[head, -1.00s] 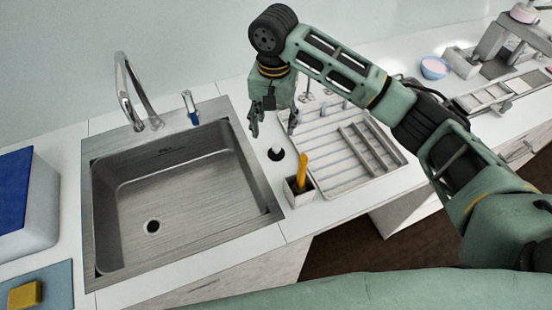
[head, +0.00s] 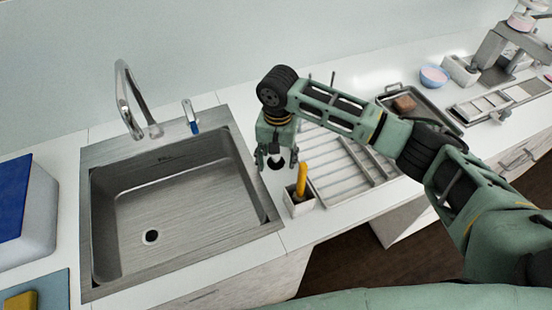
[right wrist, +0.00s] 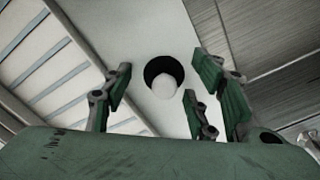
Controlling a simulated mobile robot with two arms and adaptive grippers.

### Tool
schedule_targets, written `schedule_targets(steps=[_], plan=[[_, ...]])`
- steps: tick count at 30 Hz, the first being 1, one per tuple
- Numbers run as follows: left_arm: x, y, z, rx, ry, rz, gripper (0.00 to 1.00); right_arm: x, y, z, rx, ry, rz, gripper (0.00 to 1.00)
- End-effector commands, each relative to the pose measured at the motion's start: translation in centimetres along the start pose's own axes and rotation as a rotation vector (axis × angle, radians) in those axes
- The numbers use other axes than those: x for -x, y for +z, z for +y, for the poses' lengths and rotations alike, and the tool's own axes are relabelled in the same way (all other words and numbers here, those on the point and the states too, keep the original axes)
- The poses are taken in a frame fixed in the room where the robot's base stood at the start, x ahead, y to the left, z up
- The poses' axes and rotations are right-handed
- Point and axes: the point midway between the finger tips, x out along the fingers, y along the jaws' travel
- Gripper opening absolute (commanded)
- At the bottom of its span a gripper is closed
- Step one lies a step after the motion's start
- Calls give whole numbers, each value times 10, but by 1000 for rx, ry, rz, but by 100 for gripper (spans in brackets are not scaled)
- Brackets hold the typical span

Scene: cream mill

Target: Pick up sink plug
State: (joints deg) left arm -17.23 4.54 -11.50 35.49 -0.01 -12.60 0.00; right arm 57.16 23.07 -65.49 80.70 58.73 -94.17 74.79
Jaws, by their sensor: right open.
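The sink plug (head: 275,163) is a black disc with a white knob, lying on the white counter between the sink (head: 104,262) and the ribbed drainer (head: 337,191). My right gripper (head: 277,160) is open above the plug, with its fingers pointing down on either side of it in the head view. The gripper hides part of the plug there. In the right wrist view the plug (right wrist: 159,67) shows its black disc and pale knob between the open fingers, apart from them. My left gripper is not in view.
A small white holder (head: 297,208) with a yellow-handled tool (head: 301,180) stands close in front of the right gripper. The faucet (head: 130,100) and a blue-tipped tap (head: 190,115) are behind the sink.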

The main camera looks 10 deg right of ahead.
Motion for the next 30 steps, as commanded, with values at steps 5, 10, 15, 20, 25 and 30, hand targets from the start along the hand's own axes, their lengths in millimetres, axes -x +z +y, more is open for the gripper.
schedule_targets(steps=[5, 10, 15, 20, 25, 30], plan=[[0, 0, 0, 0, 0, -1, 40, 0, 0, 0, 0, 0, 0, 50], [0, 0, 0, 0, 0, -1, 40, 0, 0, 0, 0, 0, 0, 35], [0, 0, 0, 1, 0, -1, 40, 0, 0, 0, 0, 0, 1, 20], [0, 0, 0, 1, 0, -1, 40, 1, 0, 0, 0, -1, 1, 9], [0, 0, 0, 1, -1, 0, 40, 1, 0, 0, 0, -1, 1, 9], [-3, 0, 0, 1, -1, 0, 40, 6, -1, -1, 0, -2, 2, 9]])
